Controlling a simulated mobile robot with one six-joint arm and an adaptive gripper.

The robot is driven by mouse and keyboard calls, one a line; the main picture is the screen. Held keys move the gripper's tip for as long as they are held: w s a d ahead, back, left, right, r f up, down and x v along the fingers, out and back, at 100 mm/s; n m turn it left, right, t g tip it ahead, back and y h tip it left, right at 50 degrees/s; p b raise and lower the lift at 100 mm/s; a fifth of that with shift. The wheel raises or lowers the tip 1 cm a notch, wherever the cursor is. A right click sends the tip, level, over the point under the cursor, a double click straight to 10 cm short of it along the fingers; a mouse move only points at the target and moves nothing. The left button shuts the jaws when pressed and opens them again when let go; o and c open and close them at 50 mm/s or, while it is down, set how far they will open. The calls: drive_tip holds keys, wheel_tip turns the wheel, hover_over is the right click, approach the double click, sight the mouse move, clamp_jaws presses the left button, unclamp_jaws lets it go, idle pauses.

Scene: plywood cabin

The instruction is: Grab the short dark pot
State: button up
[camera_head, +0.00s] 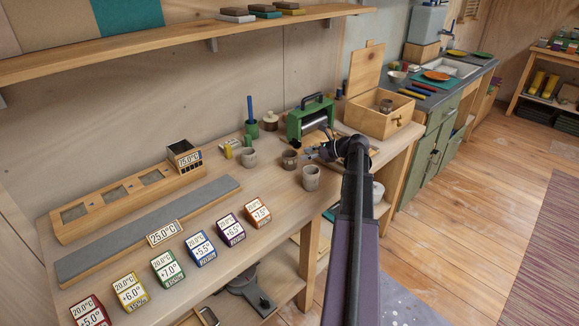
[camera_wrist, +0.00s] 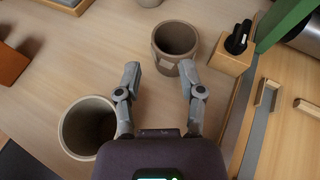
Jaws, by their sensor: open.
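The short dark pot (camera_head: 290,160) stands upright on the wooden table, between a light grey pot and a taller beige pot. In the wrist view, the dark pot (camera_wrist: 173,60) is brownish grey with an open mouth and a paler patch on its side. My gripper (camera_wrist: 160,70) is open, its two fingers pointing at the pot. The fingertips are at the pot's near side, and I cannot tell if they touch it. In the head view, my gripper (camera_head: 318,153) is just right of the pot, partly hidden by my arm.
The beige pot (camera_head: 311,178) stands close to my left finger in the wrist view (camera_wrist: 88,128). The light grey pot (camera_head: 248,159) is beyond. A green-framed roller device (camera_head: 309,120) and a wooden block (camera_wrist: 229,54) with a black knob are close on the right.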

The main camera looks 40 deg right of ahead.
sight(290, 160)
drive_tip(key=shift+x, duration=1)
drive_tip(key=shift+w, duration=0.1)
drive_tip(key=b+x, duration=0.2)
drive_tip(key=x, duration=0.1)
drive_tip(key=shift+a+f, duration=0.25)
drive_tip(key=shift+a, duration=0.1)
drive_tip(key=shift+x, duration=0.75)
drive_tip(key=shift+r, duration=0.15)
clamp_jaws()
